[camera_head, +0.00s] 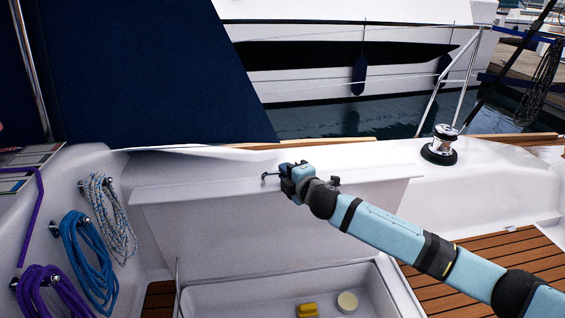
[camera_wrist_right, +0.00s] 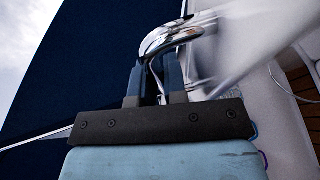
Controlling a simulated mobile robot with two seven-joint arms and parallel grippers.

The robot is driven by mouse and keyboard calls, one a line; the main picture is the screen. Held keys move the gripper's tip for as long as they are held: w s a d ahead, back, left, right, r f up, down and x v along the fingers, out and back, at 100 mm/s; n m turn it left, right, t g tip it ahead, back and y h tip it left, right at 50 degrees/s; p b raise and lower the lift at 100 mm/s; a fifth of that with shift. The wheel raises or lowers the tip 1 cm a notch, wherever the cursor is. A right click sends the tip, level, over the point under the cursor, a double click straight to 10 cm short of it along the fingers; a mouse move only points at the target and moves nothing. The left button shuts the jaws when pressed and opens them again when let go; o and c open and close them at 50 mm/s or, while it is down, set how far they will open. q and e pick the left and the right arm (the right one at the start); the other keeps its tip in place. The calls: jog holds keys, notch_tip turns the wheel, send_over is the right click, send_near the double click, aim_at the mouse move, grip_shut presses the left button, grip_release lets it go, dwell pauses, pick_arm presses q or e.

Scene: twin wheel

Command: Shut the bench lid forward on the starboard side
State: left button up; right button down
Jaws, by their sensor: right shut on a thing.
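The white bench lid (camera_head: 270,225) stands raised, leaning back against the side of the boat in the head view. Below it the open bench locker (camera_head: 240,295) shows, with a yellow thing (camera_head: 307,310) and a round cream-coloured thing (camera_head: 347,301) inside. My right gripper (camera_head: 284,175) is at the lid's top edge. In the right wrist view, its dark fingers (camera_wrist_right: 160,80) are shut on a shiny metal handle (camera_wrist_right: 175,38). The handle also shows as a small hook shape in the head view (camera_head: 268,177). My left gripper is not in view.
Coiled ropes, blue (camera_head: 88,258), white (camera_head: 110,215) and purple (camera_head: 42,292), hang on the left wall. A chrome winch (camera_head: 440,146) stands on the side deck at right. A dark blue cloth (camera_head: 150,70) is at upper left. Slatted wooden floor (camera_head: 490,265) lies at right.

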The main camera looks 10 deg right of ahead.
pick_arm(q)
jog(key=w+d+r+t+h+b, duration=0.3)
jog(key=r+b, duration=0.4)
jog(key=b, duration=0.6)
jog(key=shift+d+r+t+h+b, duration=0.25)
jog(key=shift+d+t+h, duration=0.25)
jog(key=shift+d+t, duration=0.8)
pick_arm(e)
jog(key=s+f+n+t+y, duration=0.1)
jog(key=s+f, duration=0.2)
jog(key=s, duration=0.6)
jog(key=s+f+n+t, duration=0.1)
jog(key=s+f, duration=0.3)
jog(key=s, duration=0.6)
jog(key=shift+s+f+t+y, duration=0.25)
jog(key=shift+t+y, duration=0.15)
jog(key=shift+t, duration=0.4)
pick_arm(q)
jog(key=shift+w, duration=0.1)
pick_arm(e)
jog(key=c, duration=1.2)
grip_release()
